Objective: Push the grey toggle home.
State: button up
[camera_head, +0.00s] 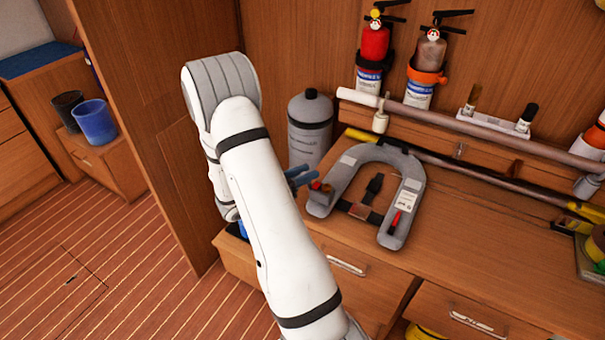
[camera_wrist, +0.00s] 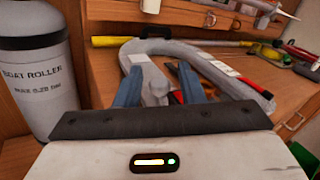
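My gripper (camera_wrist: 160,85) shows two blue fingers standing apart in the wrist view, so it is open. In the head view its blue fingertips (camera_head: 300,176) are near the left end of a grey horseshoe-shaped float (camera_head: 352,163) on the wooden counter. The float also shows in the wrist view (camera_wrist: 205,68). A small pale grey piece (camera_wrist: 154,88) shows between the fingers; I cannot tell whether it is the toggle or the float's end, nor whether a finger touches it. No grey toggle is clearly made out in the head view, where my arm covers part of the counter.
A grey cylinder (camera_head: 310,128) stands close behind my gripper, at left in the wrist view (camera_wrist: 35,75). A dark strap (camera_head: 373,190) lies inside the float. A long pole (camera_head: 440,163) runs behind it. The counter's right front (camera_head: 470,260) is clear.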

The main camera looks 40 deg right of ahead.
grip_shut()
jog(key=shift+s+d+r+m+t+y+b, duration=0.2)
jog(key=shift+s+m+y+b, duration=0.45)
jog(key=shift+m, duration=0.3)
jog(key=shift+s+d+r+m+t+y+b, duration=0.1)
jog(key=shift+s+d+m+y+b, duration=0.1)
jog(key=shift+s+m+y+b, duration=0.45)
jog(key=shift+w+m, duration=0.25)
jog(key=shift+m, duration=0.05)
jog(key=shift+o, duration=0.3)
grip_release()
jog(key=b+v, duration=0.1)
jog(key=v, duration=0.6)
jog(key=shift+a, duration=0.45)
